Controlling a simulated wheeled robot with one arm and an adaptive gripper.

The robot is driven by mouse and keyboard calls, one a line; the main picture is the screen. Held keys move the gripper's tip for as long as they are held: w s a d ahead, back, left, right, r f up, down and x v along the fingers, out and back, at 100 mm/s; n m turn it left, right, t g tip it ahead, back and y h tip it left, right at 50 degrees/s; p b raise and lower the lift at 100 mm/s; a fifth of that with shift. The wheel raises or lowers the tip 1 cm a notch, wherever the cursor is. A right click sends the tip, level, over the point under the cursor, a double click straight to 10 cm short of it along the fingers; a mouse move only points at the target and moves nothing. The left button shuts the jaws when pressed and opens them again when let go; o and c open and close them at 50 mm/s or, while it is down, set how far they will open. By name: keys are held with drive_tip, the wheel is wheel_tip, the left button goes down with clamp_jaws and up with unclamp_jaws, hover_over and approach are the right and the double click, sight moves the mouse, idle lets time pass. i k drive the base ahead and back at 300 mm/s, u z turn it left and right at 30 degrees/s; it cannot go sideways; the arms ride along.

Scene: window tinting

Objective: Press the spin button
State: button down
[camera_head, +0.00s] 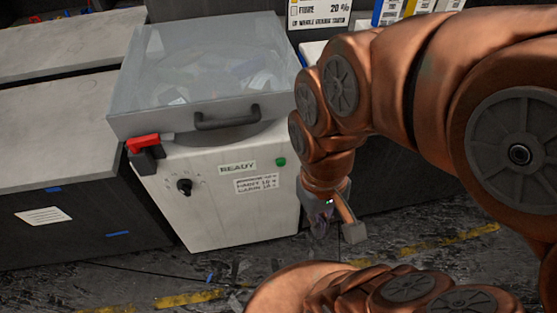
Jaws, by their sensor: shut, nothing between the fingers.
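A white machine (215,219) stands left of centre, with a clear lid (205,65) on top that has a dark handle (227,118). The lid is down over a jumble of small pieces. On the machine's front are a "READY" label (237,168), a round green button (281,162) to its right, a dark knob (185,187) and a small text label (257,183). None of these labels reads "spin". My gripper (336,234) is shut and empty, pointing down, to the right of and lower than the green button, apart from it in the picture.
A red-handled clamp (144,143) is at the machine's left top corner. Dark cabinets with grey tops (60,130) stand at left. A sign (320,13) and coloured binders (400,10) are behind. The floor (190,280) has scattered scraps and yellow stripes.

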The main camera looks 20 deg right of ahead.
sight(280, 162)
drive_tip(key=z, duration=2.55)
drive_tip(key=k, duration=0.8)
drive_tip(key=u, duration=2.35)
